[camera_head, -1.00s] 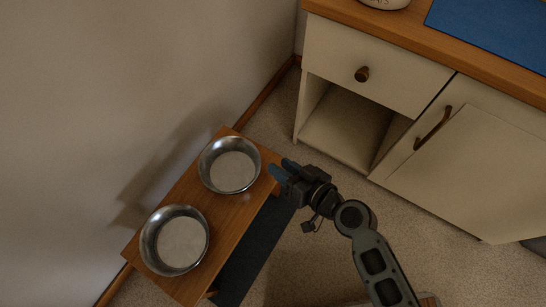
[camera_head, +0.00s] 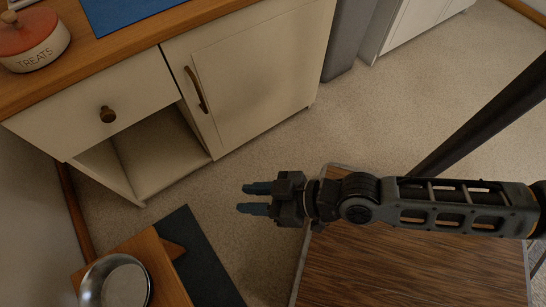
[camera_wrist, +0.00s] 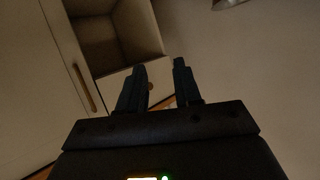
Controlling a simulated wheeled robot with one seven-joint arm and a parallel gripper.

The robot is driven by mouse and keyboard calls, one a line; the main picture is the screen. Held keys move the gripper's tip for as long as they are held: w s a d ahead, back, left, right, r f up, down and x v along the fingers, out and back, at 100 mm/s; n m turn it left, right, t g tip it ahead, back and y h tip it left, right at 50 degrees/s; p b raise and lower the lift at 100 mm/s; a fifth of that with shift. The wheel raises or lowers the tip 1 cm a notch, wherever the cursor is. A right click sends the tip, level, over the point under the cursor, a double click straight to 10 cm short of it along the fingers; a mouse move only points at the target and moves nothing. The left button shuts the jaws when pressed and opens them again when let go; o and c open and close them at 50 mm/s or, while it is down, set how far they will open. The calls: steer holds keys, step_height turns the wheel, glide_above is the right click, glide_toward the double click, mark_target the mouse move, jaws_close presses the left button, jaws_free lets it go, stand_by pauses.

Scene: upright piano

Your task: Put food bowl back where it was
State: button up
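A metal food bowl (camera_head: 116,283) with a pale inside sits on the small wooden stand (camera_head: 151,249) at the lower left of the head view, partly cut off by the frame edge. The second bowl seen earlier is out of the head view. My gripper (camera_head: 254,199) is open and empty, pointing left above the floor, up and to the right of the stand and apart from the bowl. Its two fingers (camera_wrist: 157,84) show spread in the wrist view, with nothing between them. A piece of a metal rim (camera_wrist: 228,4) shows at the top of the wrist view.
A white cabinet (camera_head: 238,76) with a drawer and an open cubby (camera_head: 158,150) stands behind. A treats jar (camera_head: 34,42) and blue mat (camera_head: 128,12) lie on its top. A dark floor mat (camera_head: 203,262) lies beside the stand. A wooden tabletop (camera_head: 412,270) lies below my arm.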

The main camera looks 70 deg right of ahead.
steer(key=s+d+r+t+h, duration=0.1)
steer(key=s+r, duration=0.4)
steer(key=r, duration=0.3)
steer(key=s+d+r, duration=0.1)
steer(key=s+r, duration=0.4)
steer(key=r, duration=0.3)
steer(key=shift+t+h, duration=0.4)
steer(key=shift+d+r, duration=0.1)
step_height(320, 180, up, 26)
steer(key=p, duration=2.6)
